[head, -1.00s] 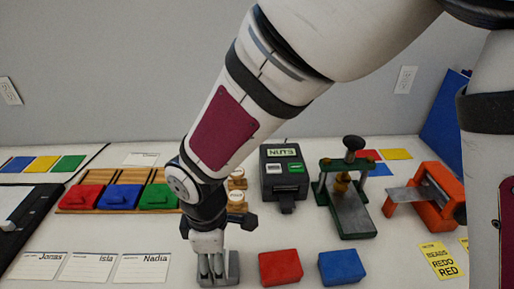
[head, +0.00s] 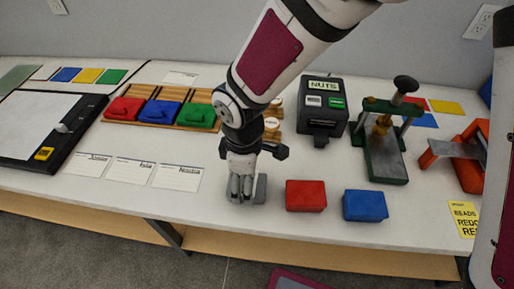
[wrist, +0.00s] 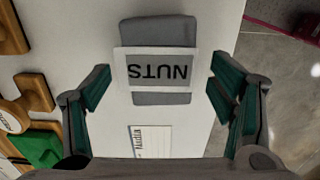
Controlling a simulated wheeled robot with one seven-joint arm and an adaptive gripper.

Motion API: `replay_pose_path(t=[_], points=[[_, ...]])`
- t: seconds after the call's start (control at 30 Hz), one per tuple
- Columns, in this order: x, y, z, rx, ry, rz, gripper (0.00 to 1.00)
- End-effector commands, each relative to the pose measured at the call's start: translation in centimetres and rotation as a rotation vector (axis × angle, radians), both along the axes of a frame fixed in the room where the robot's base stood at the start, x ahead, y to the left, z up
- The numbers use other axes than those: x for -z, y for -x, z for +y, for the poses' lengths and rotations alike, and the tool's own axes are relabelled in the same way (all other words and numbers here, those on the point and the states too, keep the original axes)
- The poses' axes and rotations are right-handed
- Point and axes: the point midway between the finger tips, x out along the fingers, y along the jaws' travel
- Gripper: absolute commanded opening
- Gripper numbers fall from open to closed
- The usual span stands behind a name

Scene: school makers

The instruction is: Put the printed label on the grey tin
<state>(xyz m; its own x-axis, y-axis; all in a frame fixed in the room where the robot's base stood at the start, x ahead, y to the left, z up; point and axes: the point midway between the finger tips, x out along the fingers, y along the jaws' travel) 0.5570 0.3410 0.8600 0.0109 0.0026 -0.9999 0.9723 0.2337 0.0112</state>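The grey tin (head: 261,189) stands near the table's front edge, left of the red tin, partly hidden by my gripper. In the wrist view the grey tin (wrist: 158,32) lies between my fingers. The white printed label (wrist: 158,71), reading NUTS upside down, lies across the tin's face and sticks out slightly past both sides. My gripper (wrist: 160,88) is open, with a finger on each side of the label and small gaps between. In the head view my gripper (head: 240,197) points down at the tin; the label cannot be made out there.
A red tin (head: 306,196) and a blue tin (head: 365,206) stand to the right. Name cards (head: 130,171) lie to the left.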

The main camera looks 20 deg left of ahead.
Motion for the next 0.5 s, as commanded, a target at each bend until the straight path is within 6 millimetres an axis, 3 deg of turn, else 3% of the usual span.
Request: replay_pose_path(t=[0.33, 0.5], points=[[-0.2, 0.0, 0.0, 0.0, 0.0, 0.0, 0.81], [-2.2, -0.1, 0.0, 0.001, -0.003, -0.003, 0.81]])
